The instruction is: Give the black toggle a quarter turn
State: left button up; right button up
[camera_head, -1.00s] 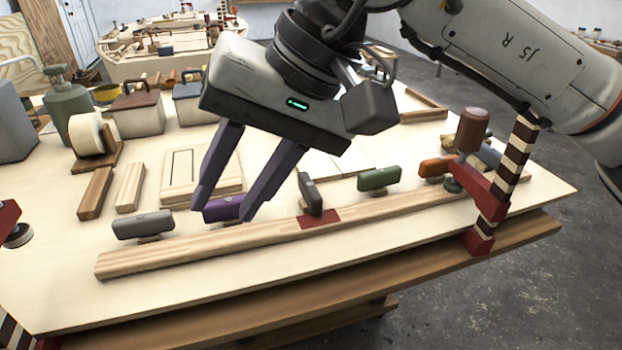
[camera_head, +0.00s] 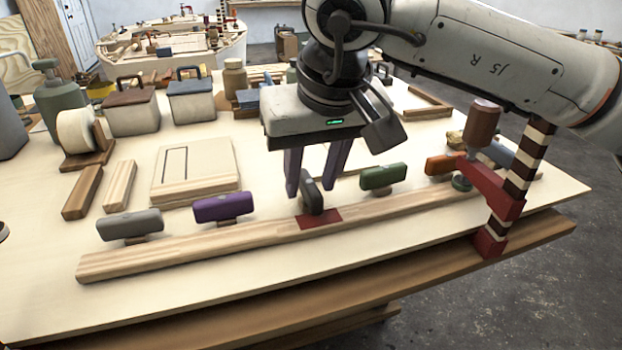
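The black toggle (camera_head: 313,197) stands on the pale wooden strip, over a red patch (camera_head: 333,218). Its narrow end faces me, so it sits crosswise to the other toggles, which lie along the strip. My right gripper (camera_head: 312,186) hangs down just above and behind the black toggle. Its two dark purple fingers are apart, one to each side of the toggle in the picture. I cannot tell whether they touch it. My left gripper is not in view.
On the same strip (camera_head: 150,259) are grey (camera_head: 130,224), purple (camera_head: 223,207), green (camera_head: 385,177) and orange (camera_head: 442,164) toggles. A red clamp (camera_head: 492,190) with a striped post stands at the right. Boxes and wood blocks lie behind. The bench front is clear.

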jog(key=shift+f, duration=0.2)
jog(key=shift+c, duration=0.2)
grip_shut()
